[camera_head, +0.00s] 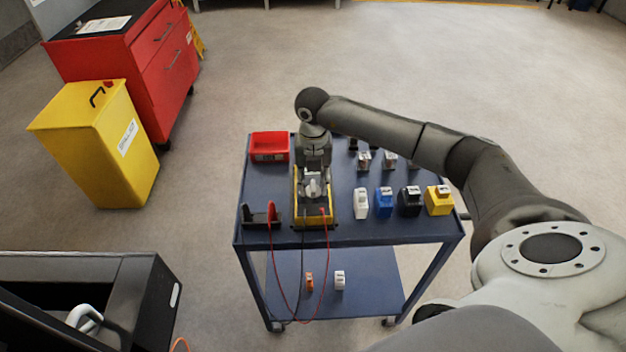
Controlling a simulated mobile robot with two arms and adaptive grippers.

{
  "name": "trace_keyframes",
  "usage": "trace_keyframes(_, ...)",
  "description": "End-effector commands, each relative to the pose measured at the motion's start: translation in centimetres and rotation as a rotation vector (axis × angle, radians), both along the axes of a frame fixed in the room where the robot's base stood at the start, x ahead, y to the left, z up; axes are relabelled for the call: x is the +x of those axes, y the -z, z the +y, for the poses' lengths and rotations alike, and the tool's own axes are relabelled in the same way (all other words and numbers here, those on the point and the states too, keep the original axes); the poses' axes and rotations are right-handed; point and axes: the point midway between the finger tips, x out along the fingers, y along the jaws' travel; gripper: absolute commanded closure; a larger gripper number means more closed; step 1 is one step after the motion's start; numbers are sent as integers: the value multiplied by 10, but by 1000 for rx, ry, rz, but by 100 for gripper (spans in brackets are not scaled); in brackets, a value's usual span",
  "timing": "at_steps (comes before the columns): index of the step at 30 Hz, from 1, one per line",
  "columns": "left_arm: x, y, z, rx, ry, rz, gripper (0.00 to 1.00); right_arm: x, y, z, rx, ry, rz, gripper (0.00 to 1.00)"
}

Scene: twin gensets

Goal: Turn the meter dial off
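The yellow-edged meter (313,221) lies on the blue cart (275,238), with a red and a black lead running from its near end. My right arm reaches in from the right, and my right gripper (313,186) points down over the middle of the meter. The gripper covers most of the meter's face, so the dial and its setting are hidden. I cannot make out whether the fingers touch the dial or how far apart they are. My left gripper is not in view.
A red bin (269,147) and a black holder (261,215) are left of the meter. White (361,204), blue (384,202), black (409,201) and yellow (439,201) blocks stand right of it. A yellow bin (103,150) and red cabinet (130,70) stand left; open floor lies behind.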

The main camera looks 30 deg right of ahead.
Motion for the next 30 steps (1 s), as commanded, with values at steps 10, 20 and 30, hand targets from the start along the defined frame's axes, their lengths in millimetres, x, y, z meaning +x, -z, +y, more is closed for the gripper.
trace_keyframes(10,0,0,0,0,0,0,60,0,0,0,1,0,-1,96)
trace_keyframes(20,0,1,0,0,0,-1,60,0,0,0,1,-12,-1,100)
trace_keyframes(30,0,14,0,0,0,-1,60,1,1,1,1,-177,-3,100)
